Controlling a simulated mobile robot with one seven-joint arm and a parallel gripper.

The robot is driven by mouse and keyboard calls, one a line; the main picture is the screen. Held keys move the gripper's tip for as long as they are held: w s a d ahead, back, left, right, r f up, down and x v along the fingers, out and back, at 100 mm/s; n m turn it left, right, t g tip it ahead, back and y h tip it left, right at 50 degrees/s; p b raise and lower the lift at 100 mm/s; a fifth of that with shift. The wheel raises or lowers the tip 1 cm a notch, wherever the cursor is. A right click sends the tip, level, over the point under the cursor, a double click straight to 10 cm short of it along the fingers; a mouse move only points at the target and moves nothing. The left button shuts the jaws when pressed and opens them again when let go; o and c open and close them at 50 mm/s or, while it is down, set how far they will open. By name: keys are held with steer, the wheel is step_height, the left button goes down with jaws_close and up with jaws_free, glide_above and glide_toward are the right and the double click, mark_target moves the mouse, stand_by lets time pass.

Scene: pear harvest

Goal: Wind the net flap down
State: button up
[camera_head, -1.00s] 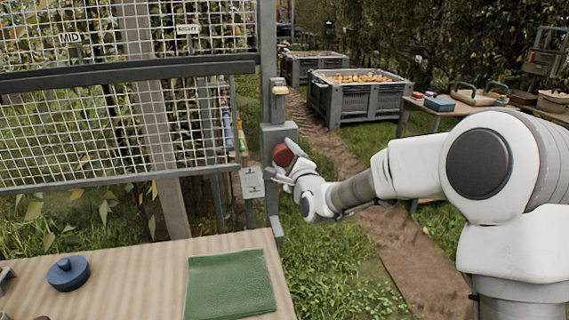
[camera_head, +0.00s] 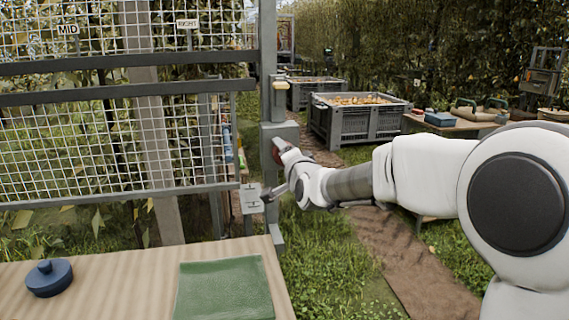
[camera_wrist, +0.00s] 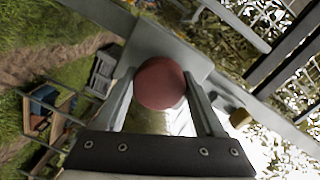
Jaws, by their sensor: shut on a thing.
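My gripper (camera_head: 287,158) is at the grey post right of the flap. It is shut on a round red knob (camera_wrist: 160,84), which shows between the two fingers in the wrist view. A grey box (camera_head: 280,132) on the post stands just behind the knob. The crank arm itself is mostly hidden.
Grey fruit crates (camera_head: 360,124) and a side table (camera_head: 445,127) stand behind. Grass and a dirt path lie under my arm.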

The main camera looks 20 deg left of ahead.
steer(key=n, duration=0.1)
steer(key=n+b, duration=0.1)
steer(key=n, duration=0.1)
steer(key=n+b, duration=0.1)
steer(key=n, duration=0.1)
steer(key=shift+f, duration=0.3)
steer(key=n+h, duration=0.1)
steer(key=n, duration=0.4)
steer(key=shift+t, duration=0.3)
steer(key=n, duration=0.5)
steer(key=shift+t+p, duration=0.3)
steer(key=shift+t, duration=0.1)
steer(key=n, duration=0.5)
steer(key=shift+r+n+t, duration=0.1)
steer(key=shift+n+t, duration=0.2)
steer(key=n, duration=0.4)
steer(key=shift+d, duration=0.1)
steer(key=n+b, duration=0.1)
steer(key=n, duration=0.4)
steer(key=shift+y, duration=0.3)
steer(key=n+b, duration=0.2)
steer(key=n, duration=0.3)
steer(key=shift+y, duration=0.3)
steer(key=shift+r+n+b, duration=0.15)
steer(key=shift+n+b, duration=0.5)
steer(key=shift+n, duration=0.55)
steer(key=shift+r+n+b, duration=0.1)
steer(key=shift+n+b, duration=0.55)
steer(key=shift+n, duration=0.55)
steer(key=shift+y, duration=0.3)
